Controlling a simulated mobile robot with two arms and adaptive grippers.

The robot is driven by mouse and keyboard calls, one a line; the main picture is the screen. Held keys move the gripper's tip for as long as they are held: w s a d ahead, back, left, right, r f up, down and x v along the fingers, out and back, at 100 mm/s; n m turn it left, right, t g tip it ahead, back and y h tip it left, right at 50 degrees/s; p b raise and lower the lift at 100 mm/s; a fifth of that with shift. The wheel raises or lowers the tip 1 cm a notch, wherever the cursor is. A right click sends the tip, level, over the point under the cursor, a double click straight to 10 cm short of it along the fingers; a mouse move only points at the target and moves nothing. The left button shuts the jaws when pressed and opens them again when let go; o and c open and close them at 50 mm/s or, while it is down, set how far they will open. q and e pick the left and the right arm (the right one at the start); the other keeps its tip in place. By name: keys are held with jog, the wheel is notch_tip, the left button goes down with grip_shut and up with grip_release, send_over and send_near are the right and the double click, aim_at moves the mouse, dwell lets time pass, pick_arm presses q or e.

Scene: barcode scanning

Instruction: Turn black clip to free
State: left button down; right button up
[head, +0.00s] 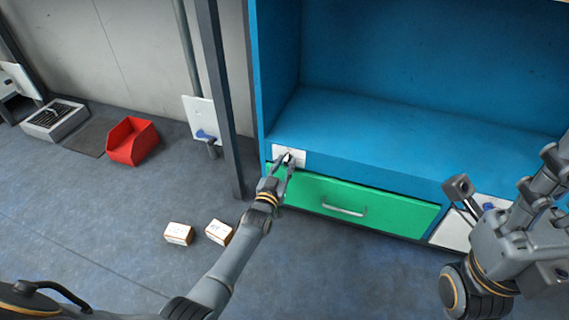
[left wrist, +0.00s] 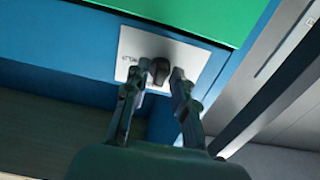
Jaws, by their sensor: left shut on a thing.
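The black clip (left wrist: 158,70) is a small dark knob on a white plate (left wrist: 134,46) on the blue cabinet's front. In the left wrist view it stands out from the plate between the fingertips. My left gripper (left wrist: 157,78) is shut on the clip, one finger on each side. In the head view my left gripper (head: 287,164) reaches the white plate (head: 301,157) above the green drawer's left end, and the clip is mostly hidden by the fingers. My right gripper (head: 492,200) is at the right, away from the clip; its opening is unclear.
The green drawer (head: 390,205) with a metal handle (head: 344,210) is shut below the blue shelf (head: 390,125). A dark post (head: 222,90) stands left of the cabinet. Two small boxes (head: 179,233) (head: 219,232) and a red bin (head: 131,141) are on the floor.

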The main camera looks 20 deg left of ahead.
pick_arm(q)
jog(key=shift+f, duration=0.1)
dwell(0.4)
jog(key=c, duration=1.4)
grip_release()
jog(key=shift+s, duration=0.1)
jog(key=s, duration=1.2)
jog(key=shift+a, duration=0.2)
